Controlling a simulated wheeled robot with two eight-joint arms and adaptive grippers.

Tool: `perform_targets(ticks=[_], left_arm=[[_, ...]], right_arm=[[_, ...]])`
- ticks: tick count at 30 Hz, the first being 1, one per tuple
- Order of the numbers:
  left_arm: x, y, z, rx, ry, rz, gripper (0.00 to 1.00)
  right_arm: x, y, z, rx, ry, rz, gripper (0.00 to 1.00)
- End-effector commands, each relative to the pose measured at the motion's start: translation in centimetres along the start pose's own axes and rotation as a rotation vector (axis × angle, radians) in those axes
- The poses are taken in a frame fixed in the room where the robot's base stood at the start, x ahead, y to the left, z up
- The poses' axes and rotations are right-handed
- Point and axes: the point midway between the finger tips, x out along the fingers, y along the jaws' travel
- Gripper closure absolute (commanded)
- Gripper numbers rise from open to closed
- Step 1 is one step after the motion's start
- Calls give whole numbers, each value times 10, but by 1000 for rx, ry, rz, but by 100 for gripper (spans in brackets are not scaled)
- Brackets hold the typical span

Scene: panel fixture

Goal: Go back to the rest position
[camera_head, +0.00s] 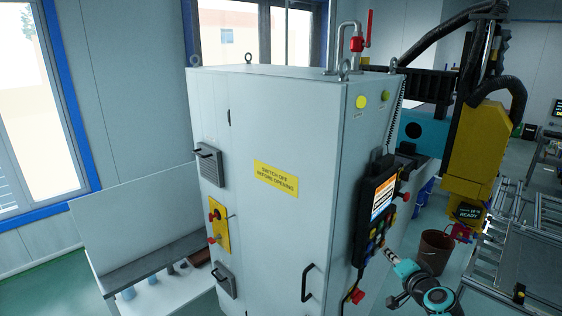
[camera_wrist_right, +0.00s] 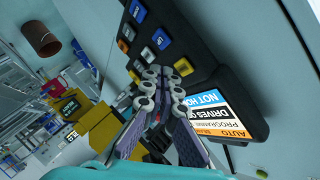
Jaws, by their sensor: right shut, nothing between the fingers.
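My right gripper (camera_head: 391,256) is at the lower right of the head view, beside the control panel (camera_head: 368,226) on the cabinet's side. In the wrist view the gripper (camera_wrist_right: 166,82) has its fingertips together, with nothing between them. The tips overlap the button area of the dark panel (camera_wrist_right: 205,75); whether they touch it I cannot tell. The lit screen (camera_wrist_right: 222,114) shows orange, white and blue bands, with "AUTO" and "DRIVES" readable. It also shows in the head view (camera_head: 383,198). My left gripper is not in view.
The tall grey cabinet (camera_head: 270,130) fills the middle, with a protruding black handle (camera_head: 307,283). A yellow machine head (camera_head: 475,150) hangs at the right above a metal-framed table (camera_head: 525,262). A brown bucket (camera_head: 433,250) stands on the floor behind my right arm.

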Motion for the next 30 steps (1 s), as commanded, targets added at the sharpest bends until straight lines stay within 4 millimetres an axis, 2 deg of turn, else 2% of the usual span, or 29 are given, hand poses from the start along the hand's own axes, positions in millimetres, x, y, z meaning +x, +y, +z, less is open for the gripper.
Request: perform_targets(ticks=[1,4,6,9,13,16,18,21,30], left_arm=[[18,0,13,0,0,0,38],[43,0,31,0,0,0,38],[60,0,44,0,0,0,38],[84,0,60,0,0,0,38],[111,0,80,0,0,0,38],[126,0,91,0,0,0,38],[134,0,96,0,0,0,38],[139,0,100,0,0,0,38],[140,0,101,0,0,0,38]], right_arm=[[-4,2,36,-52,-54,7,100],[-24,4,106,-192,-179,41,100],[-44,14,156,-298,-268,70,100],[-76,36,217,-451,-381,118,100],[-118,79,280,-645,-500,186,100],[-145,110,310,-766,-559,235,100],[-158,128,322,-830,-586,263,100],[-170,144,330,-890,-607,291,100],[-175,150,332,-913,-614,304,100]])
